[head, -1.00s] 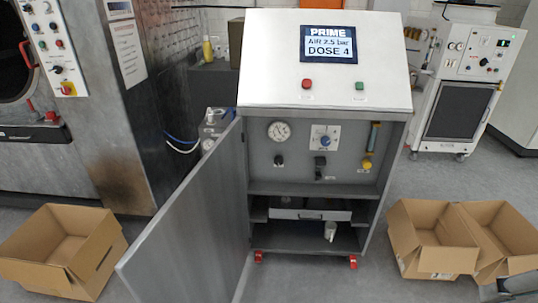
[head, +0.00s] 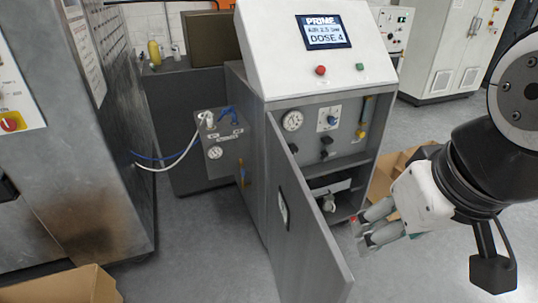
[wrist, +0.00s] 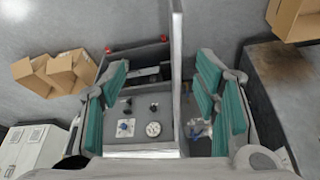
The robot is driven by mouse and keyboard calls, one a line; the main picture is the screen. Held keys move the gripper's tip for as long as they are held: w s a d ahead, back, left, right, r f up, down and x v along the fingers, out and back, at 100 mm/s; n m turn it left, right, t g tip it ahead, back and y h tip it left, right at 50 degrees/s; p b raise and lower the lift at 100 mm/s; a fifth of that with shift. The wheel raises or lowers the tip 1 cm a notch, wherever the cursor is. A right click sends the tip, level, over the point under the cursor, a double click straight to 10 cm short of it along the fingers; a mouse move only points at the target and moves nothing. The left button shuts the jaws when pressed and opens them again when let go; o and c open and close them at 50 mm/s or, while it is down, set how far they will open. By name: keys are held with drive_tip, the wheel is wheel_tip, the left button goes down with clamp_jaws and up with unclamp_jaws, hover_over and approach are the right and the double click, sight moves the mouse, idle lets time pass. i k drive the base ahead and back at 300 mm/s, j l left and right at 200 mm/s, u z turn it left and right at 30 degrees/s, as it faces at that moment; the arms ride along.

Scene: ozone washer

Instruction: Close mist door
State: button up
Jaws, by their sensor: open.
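The mist door (head: 305,225) is a grey metal panel hinged on the left of the front of the washer cabinet (head: 325,105). It stands wide open, swung out toward me, with a dark slot-like fitting on its visible face. My gripper (head: 362,234) is open, just right of the door's free part in the head view. In the wrist view the door (wrist: 177,60) shows edge-on as a pale strip between the teal pads of my open gripper (wrist: 165,100). I cannot tell from these views whether any finger touches it.
A valve box (head: 218,145) with blue and white hoses is left of the cabinet. Cardboard boxes lie at the lower left (head: 60,285) and behind my arm (head: 385,178). The floor before the door is clear.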

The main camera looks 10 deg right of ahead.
sight(308, 266)
drive_tip(key=k+u, duration=0.15)
drive_tip(key=k+l+u, duration=0.35)
drive_tip(key=k, duration=0.4)
drive_tip(key=l, duration=0.1)
